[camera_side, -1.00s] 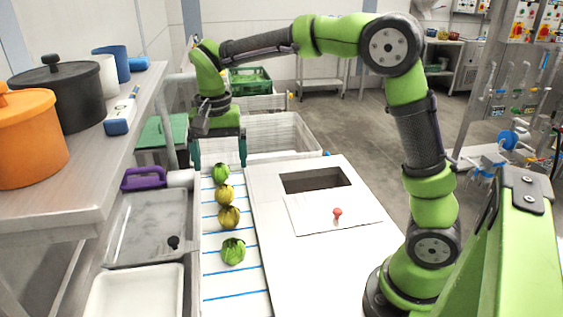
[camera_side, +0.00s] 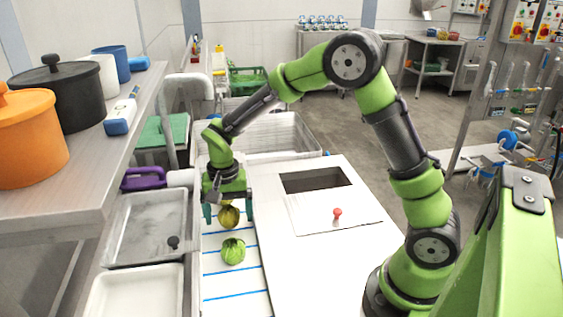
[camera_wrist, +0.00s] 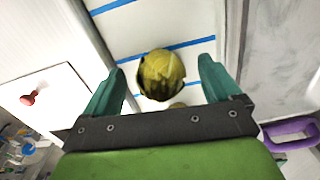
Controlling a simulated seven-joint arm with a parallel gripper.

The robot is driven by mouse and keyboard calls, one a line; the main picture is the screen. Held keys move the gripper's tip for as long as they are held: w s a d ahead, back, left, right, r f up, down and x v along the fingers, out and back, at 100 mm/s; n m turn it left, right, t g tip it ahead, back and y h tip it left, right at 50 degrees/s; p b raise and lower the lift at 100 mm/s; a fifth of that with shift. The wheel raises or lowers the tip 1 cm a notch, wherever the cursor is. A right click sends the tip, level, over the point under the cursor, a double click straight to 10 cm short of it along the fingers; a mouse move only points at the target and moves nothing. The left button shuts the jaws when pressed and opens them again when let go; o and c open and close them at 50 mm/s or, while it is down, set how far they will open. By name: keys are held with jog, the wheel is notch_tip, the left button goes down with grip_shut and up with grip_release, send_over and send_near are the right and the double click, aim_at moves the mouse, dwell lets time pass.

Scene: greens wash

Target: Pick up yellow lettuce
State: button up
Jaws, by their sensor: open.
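A round yellow lettuce (camera_side: 229,217) sits on the white belt with blue lines. In the wrist view the yellow lettuce (camera_wrist: 161,75) shows between my two teal fingers, with a gap on each side. My gripper (camera_side: 229,213) is open and low over the belt, at this lettuce; it also shows in the wrist view (camera_wrist: 162,66). Part of a second yellowish head (camera_wrist: 178,105) shows just below it there, mostly hidden by the gripper. A green lettuce (camera_side: 233,251) sits on the belt nearer the side camera. The far green head is hidden behind my gripper.
A white lid with a red knob (camera_side: 337,213) and a dark opening (camera_side: 317,180) lie to the right. Grey trays (camera_side: 148,226) and a purple handle (camera_side: 143,178) flank the belt on the left. A white crate (camera_side: 285,134) stands behind.

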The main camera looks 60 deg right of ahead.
jog(key=shift+f, duration=0.4)
jog(key=shift+c, duration=0.3)
jog(key=shift+r, duration=0.1)
jog(key=c, duration=1.1)
jog(key=shift+r, duration=0.1)
